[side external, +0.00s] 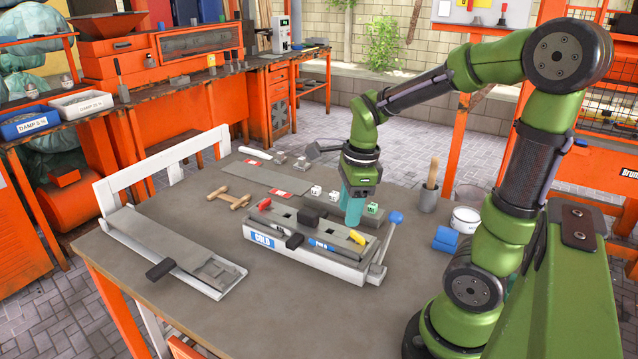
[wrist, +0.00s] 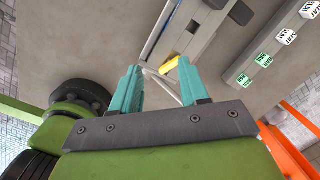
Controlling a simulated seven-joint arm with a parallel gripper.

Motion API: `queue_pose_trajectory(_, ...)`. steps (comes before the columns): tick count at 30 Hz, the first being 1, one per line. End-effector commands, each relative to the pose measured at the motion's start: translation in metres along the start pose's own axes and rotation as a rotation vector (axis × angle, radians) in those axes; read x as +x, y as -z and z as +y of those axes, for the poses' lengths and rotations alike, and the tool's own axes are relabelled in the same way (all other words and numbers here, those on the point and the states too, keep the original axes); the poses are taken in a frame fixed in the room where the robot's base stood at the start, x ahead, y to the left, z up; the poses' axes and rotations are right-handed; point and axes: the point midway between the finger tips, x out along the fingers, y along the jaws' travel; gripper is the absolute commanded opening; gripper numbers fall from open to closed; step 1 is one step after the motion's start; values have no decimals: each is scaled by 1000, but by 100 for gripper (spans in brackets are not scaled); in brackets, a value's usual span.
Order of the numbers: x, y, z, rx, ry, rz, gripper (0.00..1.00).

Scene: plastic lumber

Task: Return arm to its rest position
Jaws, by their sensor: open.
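My gripper (side external: 351,206) has teal fingers and hangs pointing down over the rear right part of a white device labelled COLD (side external: 312,268). In the wrist view my gripper (wrist: 158,88) shows its two teal fingers spread apart, with nothing between them. Beyond the fingertips, the wrist view shows the end of the device with a yellow piece (wrist: 168,66). In the side view my fingers partly cover the area behind the device. I cannot tell the exact height of the fingertips above it.
A blue-knobbed lever (side external: 395,218) stands at the device's right end. Small white cubes (side external: 316,191) stand behind it. A grey cup with a wooden handle (side external: 428,199), a white tub (side external: 465,220) and blue blocks (side external: 445,239) stand at right. A long white-framed tray (side external: 175,250) lies left.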

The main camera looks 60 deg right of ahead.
Motion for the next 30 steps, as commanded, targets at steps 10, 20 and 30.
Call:
queue_pose_trajectory(10, -30, -43, 42, -1126, 202, -126, 44)
queue_pose_trajectory(20, -69, -74, 100, -1998, 567, -69, 44)
queue_pose_trajectory(30, -82, -77, 112, -2029, 641, -63, 44)
